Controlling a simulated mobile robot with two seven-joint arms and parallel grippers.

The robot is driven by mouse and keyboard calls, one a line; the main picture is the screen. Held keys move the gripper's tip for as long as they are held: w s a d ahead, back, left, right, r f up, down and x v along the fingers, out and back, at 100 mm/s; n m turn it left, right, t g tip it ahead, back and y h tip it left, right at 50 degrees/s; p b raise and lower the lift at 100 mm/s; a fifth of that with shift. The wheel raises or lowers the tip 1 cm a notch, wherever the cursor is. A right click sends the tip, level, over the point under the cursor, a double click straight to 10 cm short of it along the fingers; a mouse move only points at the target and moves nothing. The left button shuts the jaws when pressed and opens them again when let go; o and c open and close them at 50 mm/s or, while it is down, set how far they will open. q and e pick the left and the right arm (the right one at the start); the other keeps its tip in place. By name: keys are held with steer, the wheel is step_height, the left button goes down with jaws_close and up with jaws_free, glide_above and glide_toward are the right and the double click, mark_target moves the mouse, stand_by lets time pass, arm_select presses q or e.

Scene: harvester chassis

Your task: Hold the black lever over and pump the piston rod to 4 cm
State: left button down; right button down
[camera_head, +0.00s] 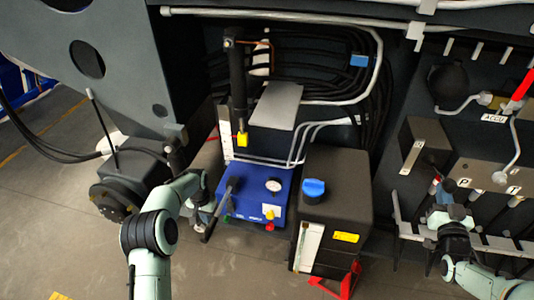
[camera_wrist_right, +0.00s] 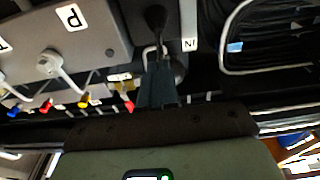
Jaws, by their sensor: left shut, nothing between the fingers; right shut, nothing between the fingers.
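A black cylinder (camera_head: 238,85) hangs upright at the back, with a yellow block (camera_head: 243,140) at its lower end beside a pale scale strip (camera_head: 226,140). A dark pump handle (camera_head: 218,213) slants in front of the blue pump unit (camera_head: 262,187). My left gripper (camera_head: 207,208) is beside this handle; its fingertips are hard to make out and whether they touch is unclear. The black lever (camera_wrist_right: 155,18) shows in the right wrist view, just beyond the tips of my right gripper (camera_wrist_right: 158,72). My right gripper (camera_head: 444,190) is shut, below the valve block (camera_head: 424,145); contact with the lever is unclear.
A black tank (camera_head: 338,190) with a blue cap stands right of the pump unit, on red feet. Black hoses and a pale pipe run behind. A port panel (camera_head: 485,175) marked P and T is right of my right gripper. Open floor is at the lower left.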

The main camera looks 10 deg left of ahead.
step_height(320, 180, down, 8)
steer(key=shift+r, duration=0.25)
stand_by(0.5)
steer(key=s+f, duration=0.1)
steer(key=s, duration=1.1)
steer(key=shift+f, duration=0.25)
stand_by(0.5)
